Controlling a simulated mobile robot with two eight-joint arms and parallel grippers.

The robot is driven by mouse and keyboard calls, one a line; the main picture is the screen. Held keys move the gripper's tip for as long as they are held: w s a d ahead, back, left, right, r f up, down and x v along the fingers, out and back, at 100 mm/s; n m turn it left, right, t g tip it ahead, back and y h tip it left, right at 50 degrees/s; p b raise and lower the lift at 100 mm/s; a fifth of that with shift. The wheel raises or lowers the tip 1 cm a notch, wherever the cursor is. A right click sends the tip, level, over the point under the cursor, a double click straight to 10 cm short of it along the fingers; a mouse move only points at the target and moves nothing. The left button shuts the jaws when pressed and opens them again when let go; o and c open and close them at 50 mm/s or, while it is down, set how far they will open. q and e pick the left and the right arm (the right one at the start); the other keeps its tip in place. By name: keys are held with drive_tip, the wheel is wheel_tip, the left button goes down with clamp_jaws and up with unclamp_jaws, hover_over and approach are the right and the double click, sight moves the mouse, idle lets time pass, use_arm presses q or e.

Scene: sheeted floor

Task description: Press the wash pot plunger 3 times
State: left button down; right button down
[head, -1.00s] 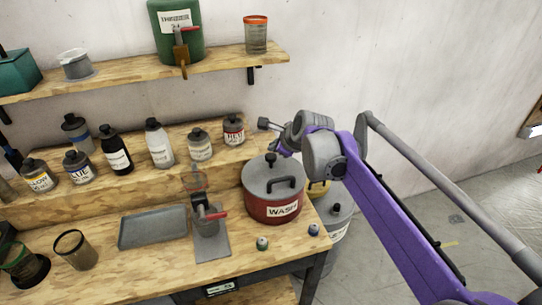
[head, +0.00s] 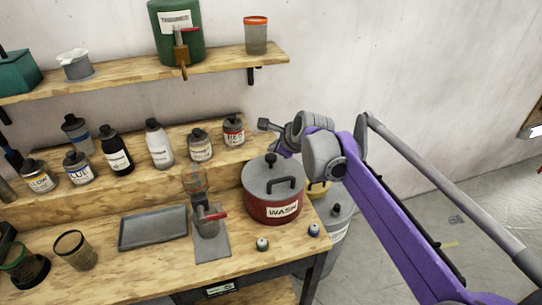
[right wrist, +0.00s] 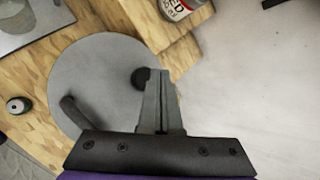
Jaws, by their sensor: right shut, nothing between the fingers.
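The wash pot (head: 273,208) is a dark red drum with a grey lid and a "WASH" label, at the right end of the workbench. Its plunger knob (head: 270,159) is small and black and stands at the back of the lid. The lid also carries a black handle (head: 286,184). My right gripper (head: 277,149) is shut and empty, close to the knob. In the right wrist view the shut fingers (right wrist: 158,76) appear just beside the knob (right wrist: 141,77), over the lid (right wrist: 95,85); I cannot tell whether they touch. My left gripper is not in view.
Several bottles stand on the raised ledge (head: 50,208) behind. A grey tray (head: 153,229) and a red-handled device (head: 207,222) are left of the pot.

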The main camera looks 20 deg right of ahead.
sight(272, 156)
drive_tip(key=shift+f, duration=0.1)
idle(0.6)
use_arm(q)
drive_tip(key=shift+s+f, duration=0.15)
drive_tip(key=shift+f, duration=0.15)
use_arm(e)
drive_tip(key=shift+f, duration=0.35)
